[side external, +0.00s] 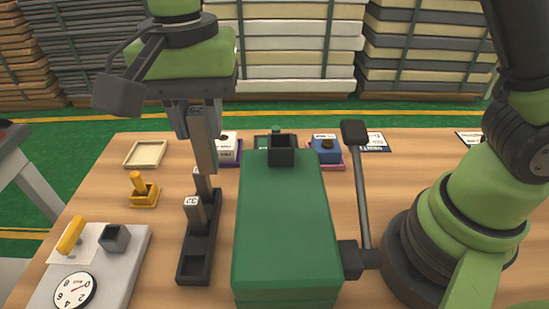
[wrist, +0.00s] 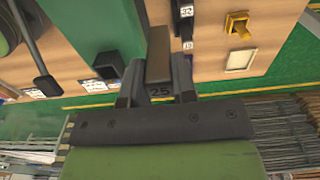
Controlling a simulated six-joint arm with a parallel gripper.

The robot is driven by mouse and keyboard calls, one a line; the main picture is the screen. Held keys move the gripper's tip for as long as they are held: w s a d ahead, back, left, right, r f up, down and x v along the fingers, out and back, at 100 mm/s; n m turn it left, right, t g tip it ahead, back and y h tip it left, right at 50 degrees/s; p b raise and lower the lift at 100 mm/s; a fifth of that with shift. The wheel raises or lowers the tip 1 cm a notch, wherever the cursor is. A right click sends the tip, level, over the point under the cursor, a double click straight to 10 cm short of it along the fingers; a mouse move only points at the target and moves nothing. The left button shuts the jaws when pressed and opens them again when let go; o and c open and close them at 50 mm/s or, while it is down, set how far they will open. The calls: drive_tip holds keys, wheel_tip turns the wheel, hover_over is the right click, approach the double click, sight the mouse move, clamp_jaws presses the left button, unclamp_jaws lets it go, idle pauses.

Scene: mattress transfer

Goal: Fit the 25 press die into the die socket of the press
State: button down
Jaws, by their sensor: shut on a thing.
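My gripper (side external: 199,112) is shut on the 25 press die (side external: 204,150), a long grey-brown bar that hangs upright below the fingers. In the wrist view the die (wrist: 158,52) sits between the fingers of my gripper (wrist: 157,82), and its end reads 25. The green press (side external: 285,225) stands to the right of the die in the side view. A black square die socket (side external: 281,151) is at its far top end. The held die is left of the socket and apart from it. The socket also shows in the wrist view (wrist: 109,66).
A black rack (side external: 196,262) with other dies, one marked 32 (side external: 194,214), stands below and near the held die. The press lever (side external: 361,190) rises right of the press. A yellow stamp (side external: 142,190), a cream tray (side external: 145,154) and a grey scale (side external: 118,270) lie left.

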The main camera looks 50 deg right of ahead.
drive_tip(key=s+d+r, duration=0.3)
drive_tip(key=d+r, duration=0.4)
drive_tip(key=d, duration=0.3)
drive_tip(key=shift+s+f, duration=0.2)
drive_tip(key=shift+f, duration=4.45)
drive_tip(key=shift+f, duration=0.15)
drive_tip(key=c, duration=0.9)
unclamp_jaws()
